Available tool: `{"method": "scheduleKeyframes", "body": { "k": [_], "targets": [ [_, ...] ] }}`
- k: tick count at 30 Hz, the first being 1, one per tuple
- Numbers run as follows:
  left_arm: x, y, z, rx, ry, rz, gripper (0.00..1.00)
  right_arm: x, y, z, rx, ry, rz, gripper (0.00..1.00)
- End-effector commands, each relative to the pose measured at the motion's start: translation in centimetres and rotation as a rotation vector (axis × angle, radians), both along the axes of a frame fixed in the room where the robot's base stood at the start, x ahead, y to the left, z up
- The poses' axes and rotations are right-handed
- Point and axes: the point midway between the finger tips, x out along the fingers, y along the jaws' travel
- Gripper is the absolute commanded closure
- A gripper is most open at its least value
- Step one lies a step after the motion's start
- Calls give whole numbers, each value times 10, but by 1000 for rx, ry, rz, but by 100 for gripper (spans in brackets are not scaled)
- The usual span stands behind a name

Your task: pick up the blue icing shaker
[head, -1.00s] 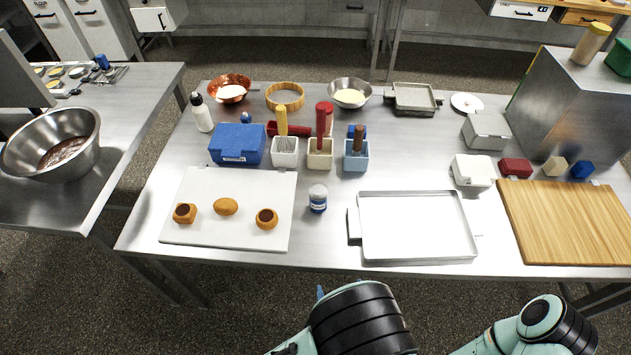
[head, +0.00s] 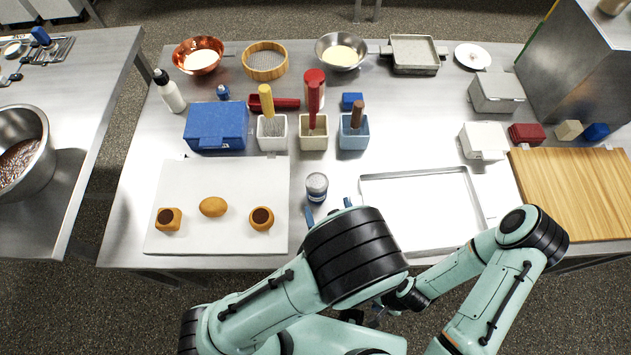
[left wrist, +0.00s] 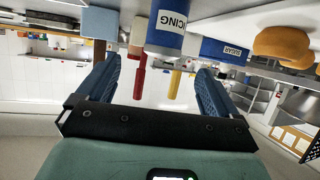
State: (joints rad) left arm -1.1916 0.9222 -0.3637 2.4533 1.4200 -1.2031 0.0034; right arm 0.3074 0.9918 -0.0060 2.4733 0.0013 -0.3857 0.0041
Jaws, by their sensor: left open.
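The blue icing shaker (head: 317,187) stands upright on the metal table, just right of the white board. It has a grey-white top and a blue lower part. In the left wrist view, which is upside down, the shaker (left wrist: 168,32) shows its "ICING" label close ahead, beyond and between the fingers. My left gripper (head: 328,209) is open and empty, its blue fingertips just in front of the shaker and apart from it. The open fingers also show in the left wrist view (left wrist: 156,72). My right arm is folded at the lower right; its gripper is mostly hidden behind my left arm.
The white board (head: 180,238) with brown pastries lies left of the shaker. A metal tray (head: 420,205) lies close on its right. Behind stand containers with a yellow-handled whisk (head: 267,105), a red-handled tool (head: 313,98) and a brown-handled tool (head: 357,112).

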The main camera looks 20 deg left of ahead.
Motion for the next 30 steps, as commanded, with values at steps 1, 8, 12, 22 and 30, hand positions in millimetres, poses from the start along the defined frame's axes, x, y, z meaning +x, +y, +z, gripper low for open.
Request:
{"method": "scheduleKeyframes", "body": {
  "k": [1,8,12,22,30],
  "targets": [
    [9,7,-4,2,0,7,6,1,0,1,0,0,0,57],
    [40,23,-19,2,0,4,6,3,0,4,0,-3,0,57],
    [47,27,-22,1,0,2,6,3,0,5,0,-4,0,57],
    [78,50,-42,0,-2,4,6,11,0,14,0,-12,0,57],
    [84,53,-46,-1,0,0,6,11,0,15,0,-13,0,57]
  ]
}}
